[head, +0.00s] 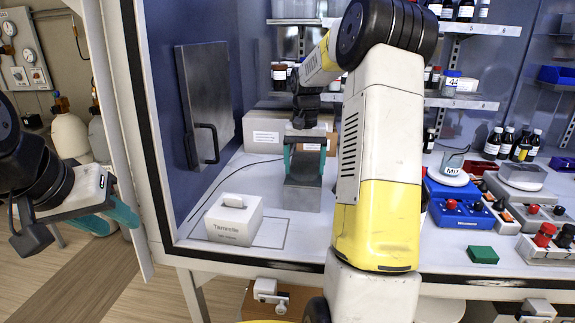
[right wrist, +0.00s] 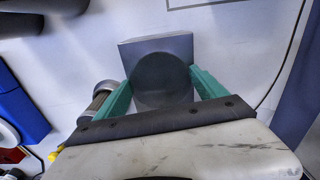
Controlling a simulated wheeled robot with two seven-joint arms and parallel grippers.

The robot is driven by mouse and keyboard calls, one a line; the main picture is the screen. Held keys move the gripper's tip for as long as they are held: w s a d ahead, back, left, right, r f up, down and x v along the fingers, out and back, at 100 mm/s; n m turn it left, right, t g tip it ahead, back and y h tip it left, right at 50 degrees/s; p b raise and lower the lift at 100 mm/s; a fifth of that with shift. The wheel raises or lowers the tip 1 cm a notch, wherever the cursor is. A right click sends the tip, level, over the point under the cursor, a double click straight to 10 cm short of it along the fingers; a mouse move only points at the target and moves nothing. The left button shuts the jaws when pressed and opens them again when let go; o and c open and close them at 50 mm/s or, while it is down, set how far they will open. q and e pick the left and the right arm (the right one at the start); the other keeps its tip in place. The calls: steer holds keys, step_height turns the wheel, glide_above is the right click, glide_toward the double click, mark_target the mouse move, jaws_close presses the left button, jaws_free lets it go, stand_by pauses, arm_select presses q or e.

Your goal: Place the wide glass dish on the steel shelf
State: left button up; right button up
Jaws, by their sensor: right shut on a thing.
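My right gripper (head: 305,160) is inside the cabinet, pointing down over a grey steel block-like shelf (head: 300,198). In the right wrist view its teal fingers (right wrist: 162,88) are shut on a dark, see-through round dish (right wrist: 162,78), which I take for the wide glass dish. The steel shelf (right wrist: 150,46) shows behind the dish, its far edge sticking out past the rim. I cannot tell whether the dish touches it. In the head view the dish is hard to make out between the fingers. My left gripper (head: 110,216) is outside the cabinet, at the left, empty with its fingers apart.
A white box labelled Tararelle (head: 234,220) stands left of the steel shelf, and cardboard boxes (head: 266,132) stand behind it. Blue and grey equipment (head: 462,205), a green block (head: 482,255) and bottles (head: 494,143) fill the right side. My right arm hides the middle.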

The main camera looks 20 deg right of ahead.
mark_target(304, 174)
steer(key=o, duration=1.3)
steer(key=shift+f, duration=0.1)
steer(key=shift+o, duration=0.2)
step_height(304, 174, up, 11)
steer(key=s+a+r+n+t, duration=0.1)
steer(key=s+a+r, duration=0.3)
steer(key=s, duration=0.2)
steer(key=s+a+f+n+t, duration=0.1)
steer(key=s+a, duration=0.2)
steer(key=s, duration=0.3)
steer(key=s+a+f+n+t+y, duration=0.1)
steer(key=s+a+f+t, duration=0.1)
steer(key=s+a, duration=0.2)
steer(key=s+a+f+n+t+y, duration=0.1)
steer(key=s+a+f+n+t, duration=0.1)
steer(key=s, duration=0.8)
steer(key=shift+s+a, duration=0.25)
steer(key=shift+a, duration=0.45)
steer(key=shift+f, duration=0.1)
